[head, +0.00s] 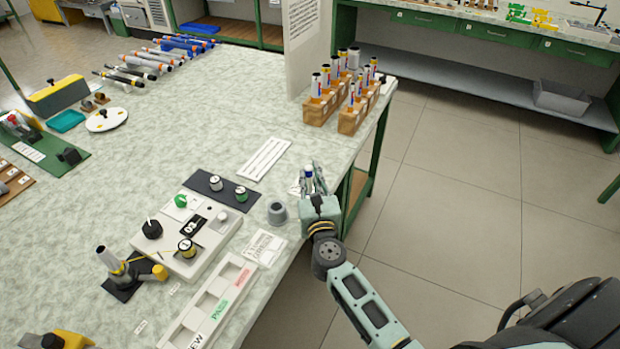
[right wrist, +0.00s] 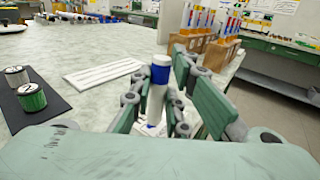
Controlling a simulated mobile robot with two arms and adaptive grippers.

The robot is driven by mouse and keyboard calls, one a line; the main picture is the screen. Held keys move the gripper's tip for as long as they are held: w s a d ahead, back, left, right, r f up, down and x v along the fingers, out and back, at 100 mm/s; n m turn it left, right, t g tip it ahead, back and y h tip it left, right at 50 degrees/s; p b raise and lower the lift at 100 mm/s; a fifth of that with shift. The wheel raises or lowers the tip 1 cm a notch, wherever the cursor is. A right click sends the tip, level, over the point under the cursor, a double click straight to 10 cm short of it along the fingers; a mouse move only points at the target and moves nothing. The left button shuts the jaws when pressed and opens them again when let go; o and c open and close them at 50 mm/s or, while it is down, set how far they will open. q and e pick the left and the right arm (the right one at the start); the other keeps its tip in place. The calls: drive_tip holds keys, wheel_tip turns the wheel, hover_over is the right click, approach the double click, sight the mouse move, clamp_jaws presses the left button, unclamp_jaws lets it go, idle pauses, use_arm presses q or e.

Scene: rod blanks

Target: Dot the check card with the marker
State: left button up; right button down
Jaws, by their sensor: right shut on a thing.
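My right gripper (head: 309,181) is at the right edge of the bench, shut on a marker (head: 308,173). My left gripper is not in view.
A long white strip (head: 265,159) lies behind the gripper. A grey cup (head: 277,212), a dark mat (head: 217,190) with two small canisters, and a sectioned white tray (head: 196,315) stand to the left. Wooden racks (head: 319,109) of markers stand behind, near the bench edge.

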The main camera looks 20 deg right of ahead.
wheel_tip(320, 180, up, 8)
drive_tip(key=p, duration=0.7)
drive_tip(key=shift+p, duration=0.4)
idle(0.5)
